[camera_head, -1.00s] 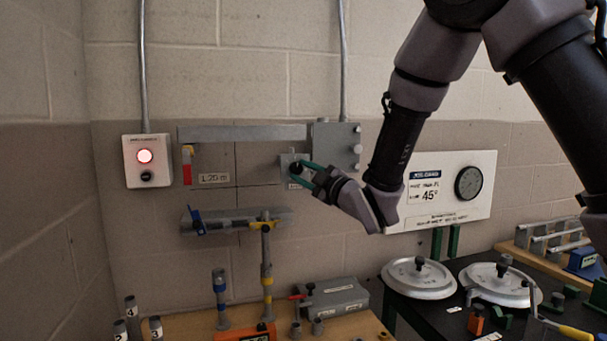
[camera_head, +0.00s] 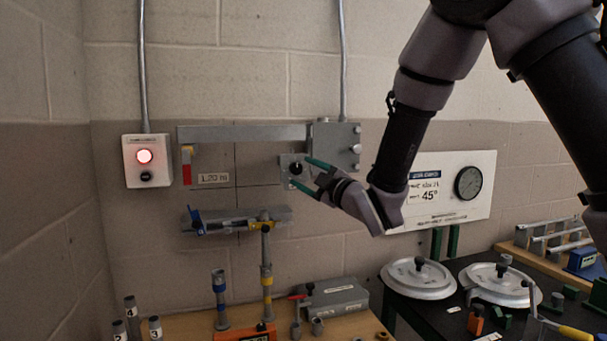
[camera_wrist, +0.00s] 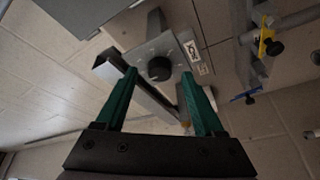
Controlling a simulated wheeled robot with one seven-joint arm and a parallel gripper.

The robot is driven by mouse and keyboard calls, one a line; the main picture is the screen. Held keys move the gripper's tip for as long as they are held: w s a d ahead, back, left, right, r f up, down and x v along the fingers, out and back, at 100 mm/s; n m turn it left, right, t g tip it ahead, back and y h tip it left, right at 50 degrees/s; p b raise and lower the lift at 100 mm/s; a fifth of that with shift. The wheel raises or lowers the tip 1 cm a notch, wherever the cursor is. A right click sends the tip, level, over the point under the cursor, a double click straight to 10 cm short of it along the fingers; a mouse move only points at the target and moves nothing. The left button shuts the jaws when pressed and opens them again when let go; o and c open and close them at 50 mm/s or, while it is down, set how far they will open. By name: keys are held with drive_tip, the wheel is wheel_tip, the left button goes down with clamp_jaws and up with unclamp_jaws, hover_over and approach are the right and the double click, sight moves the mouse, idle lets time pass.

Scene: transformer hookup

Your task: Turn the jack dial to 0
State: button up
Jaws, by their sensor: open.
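The jack dial is a black round knob (camera_head: 296,168) on a small grey plate (camera_head: 287,178) on the wall, below the right end of a long grey bar. My gripper (camera_head: 307,174) is open, with its green fingers just right of the knob and apart from it in the head view. In the wrist view the knob (camera_wrist: 159,68) shows ahead, beyond and between the two spread fingers (camera_wrist: 158,100). A small white label sits on the plate's edge; its text and the dial's setting are too small to read.
A grey bar (camera_head: 240,133) and box (camera_head: 335,147) are above the dial. A grey shelf (camera_head: 238,221) with blue and yellow clamps is below. A white panel (camera_head: 443,190) hangs to the right, and a red-lit switch box (camera_head: 147,160) to the left.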

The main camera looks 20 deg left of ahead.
drive_tip(key=v, duration=1)
drive_tip(key=shift+a, duration=0.1)
